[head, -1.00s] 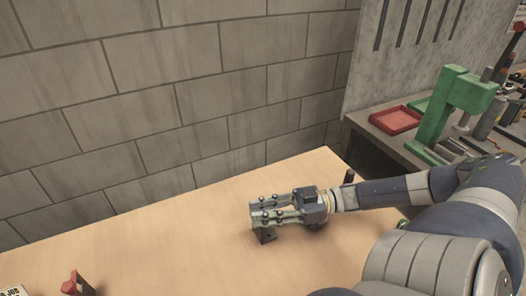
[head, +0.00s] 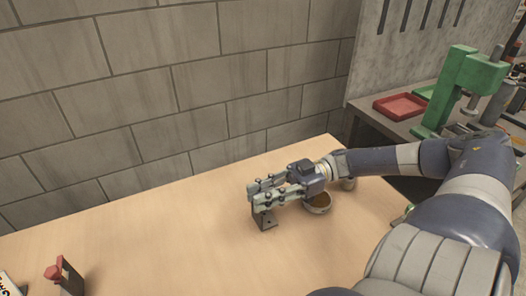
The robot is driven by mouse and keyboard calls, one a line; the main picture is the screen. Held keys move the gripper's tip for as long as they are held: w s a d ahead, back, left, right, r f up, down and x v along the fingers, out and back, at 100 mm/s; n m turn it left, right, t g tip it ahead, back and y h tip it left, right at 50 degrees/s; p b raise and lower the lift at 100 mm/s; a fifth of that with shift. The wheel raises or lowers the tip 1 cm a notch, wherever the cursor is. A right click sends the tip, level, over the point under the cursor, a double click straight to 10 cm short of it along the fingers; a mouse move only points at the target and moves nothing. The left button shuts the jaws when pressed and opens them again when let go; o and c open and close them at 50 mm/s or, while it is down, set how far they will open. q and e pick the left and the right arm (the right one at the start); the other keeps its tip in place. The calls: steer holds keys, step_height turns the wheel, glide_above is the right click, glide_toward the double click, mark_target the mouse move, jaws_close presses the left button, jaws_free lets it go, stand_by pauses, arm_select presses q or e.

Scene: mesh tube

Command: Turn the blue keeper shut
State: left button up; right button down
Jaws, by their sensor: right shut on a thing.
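My right gripper (head: 262,192) is shut at the top of a small dark bracket (head: 264,220) on the wooden table. The blue keeper itself does not show clearly. The fingers cover the bracket's upper part, where they are shut on it. How far the keeper is turned cannot be seen. A similar bracket (head: 71,277) with a red keeper (head: 54,272) stands at the lower left, apart from the gripper. My left gripper is not in view.
A round tin (head: 318,206) with brown contents stands just under my right wrist. A small pale cylinder (head: 348,184) is behind it. The wooden table (head: 170,235) is clear between the brackets. A block wall runs behind. A side bench holds a red tray (head: 400,106) and a green press (head: 462,85).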

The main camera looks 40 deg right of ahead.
steer(key=shift+s+a+f, duration=0.1)
steer(key=shift+f, duration=0.05)
steer(key=c, duration=1.4)
jaws_free()
steer(key=shift+c, duration=0.2)
steer(key=shift+a, duration=0.15)
steer(key=shift+r, duration=5.1)
